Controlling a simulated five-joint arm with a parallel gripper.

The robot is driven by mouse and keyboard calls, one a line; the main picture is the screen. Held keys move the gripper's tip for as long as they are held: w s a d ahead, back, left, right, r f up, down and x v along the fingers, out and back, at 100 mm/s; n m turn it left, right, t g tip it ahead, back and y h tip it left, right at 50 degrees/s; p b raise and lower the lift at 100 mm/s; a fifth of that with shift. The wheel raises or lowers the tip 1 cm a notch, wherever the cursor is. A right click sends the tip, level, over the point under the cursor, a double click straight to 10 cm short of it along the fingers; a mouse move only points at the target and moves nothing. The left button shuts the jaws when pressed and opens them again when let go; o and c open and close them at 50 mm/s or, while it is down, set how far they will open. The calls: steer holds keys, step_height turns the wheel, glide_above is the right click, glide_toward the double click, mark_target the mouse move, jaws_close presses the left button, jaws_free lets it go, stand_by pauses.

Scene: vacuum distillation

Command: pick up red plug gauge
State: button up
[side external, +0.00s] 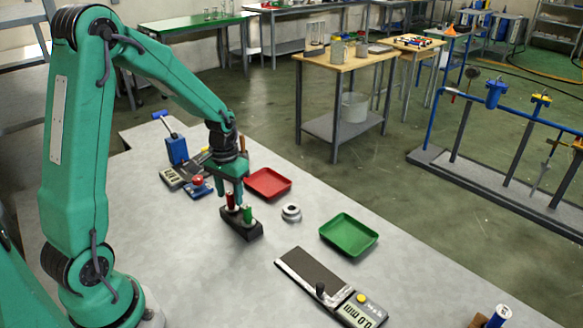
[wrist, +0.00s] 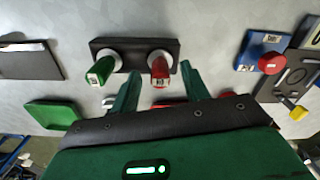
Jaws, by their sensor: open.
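The red plug gauge (side external: 231,201) stands upright beside the green plug gauge (side external: 247,214) in a dark two-place stand (side external: 242,230) on the grey table. In the wrist view the red gauge (wrist: 159,69) and the green gauge (wrist: 101,71) sit on pale round seats in the stand (wrist: 136,45). My gripper (side external: 233,193) is open, pointing down over the stand. In the wrist view its fingertips (wrist: 161,70) appear on either side of the red gauge, with the left finger between the two gauges. I cannot tell whether either finger touches it.
A red tray (side external: 268,183) lies behind the stand, and a green tray (side external: 349,235) lies to the right. A metal ring-shaped piece (side external: 291,212) stands between stand and green tray. A blue box with a red button (side external: 199,186) is close on the left. A digital gauge (side external: 352,305) lies in front.

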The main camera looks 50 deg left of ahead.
steer(key=shift+f, duration=1.35)
steer(key=shift+c, duration=0.3)
steer(key=c, duration=0.8)
steer(key=shift+r, duration=0.15)
steer(key=shift+r, duration=0.95)
steer(key=shift+d+r, duration=0.2)
steer(key=shift+r, duration=0.95)
steer(key=d+r, duration=0.2)
steer(key=d, duration=0.1)
steer(key=s+d+r, duration=0.1)
steer(key=d+r, duration=0.1)
steer(key=d, duration=0.2)
steer(key=s+d+r, duration=0.1)
steer(key=d+r, duration=0.1)
steer(key=d, duration=0.2)
steer(key=shift+s+r, duration=0.15)
steer(key=shift+r, duration=0.15)
